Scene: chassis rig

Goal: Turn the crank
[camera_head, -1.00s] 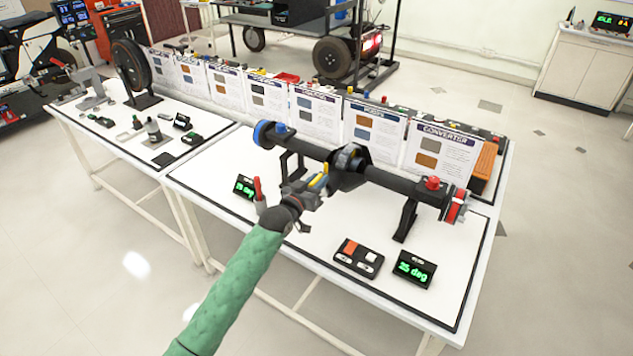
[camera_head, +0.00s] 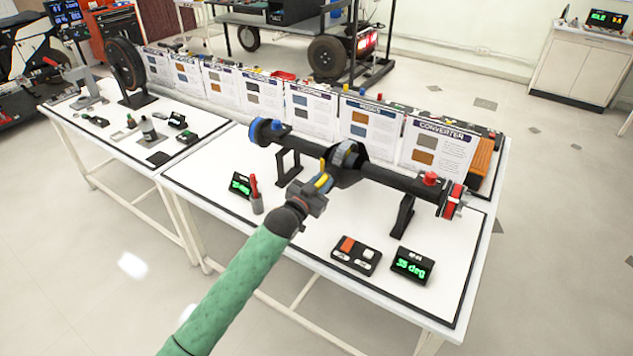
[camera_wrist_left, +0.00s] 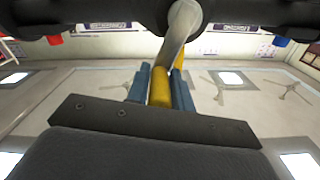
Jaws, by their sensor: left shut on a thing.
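The axle rig (camera_head: 373,172) is a long black tube on stands on the right table, with a round grey-black housing (camera_head: 345,160) at its middle. A yellow crank handle (camera_head: 322,181) sits in front of the housing. My left gripper (camera_head: 318,190) is shut on it. In the left wrist view the yellow handle (camera_wrist_left: 160,88) lies between two blue finger pads, and a grey crank arm (camera_wrist_left: 177,45) runs from it up to a pale round hub (camera_wrist_left: 182,14). My right gripper is not in view.
A display reading about 35 deg (camera_head: 411,265) and a button box (camera_head: 356,255) stand at the front of the table. Another display (camera_head: 240,185) and a cup with a red-handled tool (camera_head: 256,200) are left of my gripper. Poster boards (camera_head: 437,146) line the back.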

